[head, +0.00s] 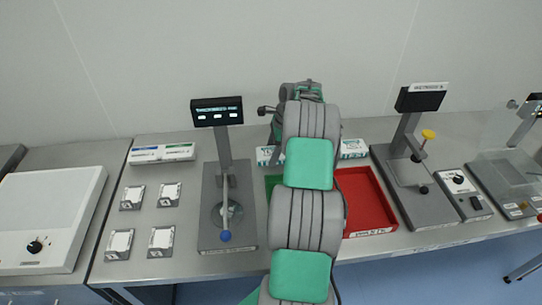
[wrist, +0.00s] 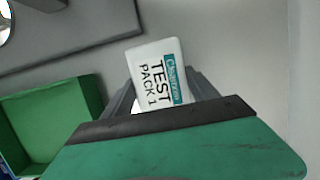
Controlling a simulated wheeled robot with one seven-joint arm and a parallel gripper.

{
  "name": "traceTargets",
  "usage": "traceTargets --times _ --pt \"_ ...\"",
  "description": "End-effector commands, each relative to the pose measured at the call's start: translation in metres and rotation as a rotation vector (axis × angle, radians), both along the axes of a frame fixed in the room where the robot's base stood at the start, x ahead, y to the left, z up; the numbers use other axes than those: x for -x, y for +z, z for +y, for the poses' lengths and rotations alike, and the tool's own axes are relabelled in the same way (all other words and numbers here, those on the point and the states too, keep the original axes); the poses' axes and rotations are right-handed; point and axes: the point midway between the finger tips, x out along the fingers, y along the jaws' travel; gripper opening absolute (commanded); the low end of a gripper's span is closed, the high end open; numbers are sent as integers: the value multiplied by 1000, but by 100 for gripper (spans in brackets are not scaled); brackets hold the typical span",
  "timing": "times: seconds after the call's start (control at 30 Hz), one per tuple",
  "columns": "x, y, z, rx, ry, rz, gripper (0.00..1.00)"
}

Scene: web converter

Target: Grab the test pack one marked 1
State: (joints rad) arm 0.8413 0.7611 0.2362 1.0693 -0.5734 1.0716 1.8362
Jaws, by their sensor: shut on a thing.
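The test pack marked 1 (wrist: 158,75) is a small white pack with a teal strip and the words "TEST PACK 1". It sits between the fingers of my gripper (wrist: 165,98) in the wrist view, tilted slightly. My gripper is shut on it. In the head view my arm covers the middle of the bench, and the gripper's fingers and the pack are hidden behind it.
A green tray (wrist: 55,120) lies to the left in the wrist view. In the head view a red tray (head: 367,203) is right of my arm. Instruments on stands (head: 224,165) (head: 412,160) flank the trays.

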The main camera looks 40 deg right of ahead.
Motion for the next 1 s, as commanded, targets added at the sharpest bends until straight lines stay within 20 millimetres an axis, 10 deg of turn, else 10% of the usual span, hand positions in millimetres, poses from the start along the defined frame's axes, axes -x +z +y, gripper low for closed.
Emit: traceTargets --times 0.43,1.0 --pt "0 0 0 0 0 0 20" --pt "8 42 0 4 -3 -4 20"
